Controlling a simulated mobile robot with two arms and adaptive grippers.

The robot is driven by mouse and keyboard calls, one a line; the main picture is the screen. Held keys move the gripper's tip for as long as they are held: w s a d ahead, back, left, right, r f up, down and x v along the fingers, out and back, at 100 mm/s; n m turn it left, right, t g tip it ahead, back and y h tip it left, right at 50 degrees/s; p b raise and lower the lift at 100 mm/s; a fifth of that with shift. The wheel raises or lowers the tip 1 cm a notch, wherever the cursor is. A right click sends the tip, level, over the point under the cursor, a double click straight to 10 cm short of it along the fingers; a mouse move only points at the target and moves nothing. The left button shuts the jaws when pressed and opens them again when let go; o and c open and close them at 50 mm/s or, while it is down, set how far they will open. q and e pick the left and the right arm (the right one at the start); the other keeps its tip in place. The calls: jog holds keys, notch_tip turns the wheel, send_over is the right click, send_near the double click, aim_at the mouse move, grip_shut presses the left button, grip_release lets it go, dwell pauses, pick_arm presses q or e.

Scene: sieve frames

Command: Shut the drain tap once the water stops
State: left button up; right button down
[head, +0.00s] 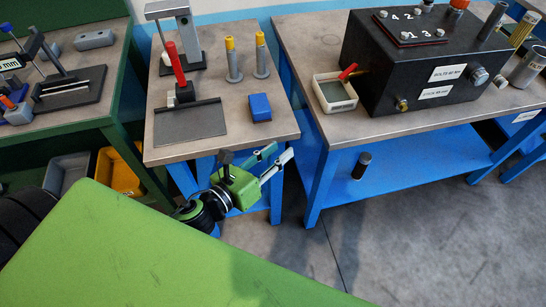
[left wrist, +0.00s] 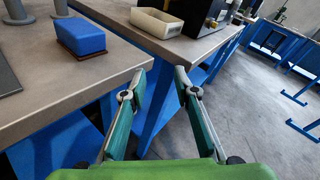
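A black tank (head: 405,60) stands on the right-hand table. A tap with a red handle (head: 347,71) sticks out of its left side, above a small white tray (head: 335,104). The handle slants up to the right. The tray's inside is grey-green; I cannot make out a running stream. My left gripper (head: 281,151) is open and empty, low in front of the middle table, left of and below the tray. In the left wrist view its fingers (left wrist: 161,78) are apart, with the tray (left wrist: 157,24) beyond them; the tap handle is not clear there. My right gripper is not in view.
A blue block (head: 260,107), two yellow-topped posts (head: 233,60) and a red-handled fixture (head: 179,75) stand on the middle table. A brass fitting (head: 401,104) is on the tank's front. A dark cylinder (head: 362,165) stands on the blue lower shelf.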

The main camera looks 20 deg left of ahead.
pick_arm(q)
jog(key=shift+s+a+f, duration=0.1)
jog(key=shift+a+f, duration=0.05)
jog(key=shift+f, duration=0.15)
jog(key=shift+c, duration=0.4)
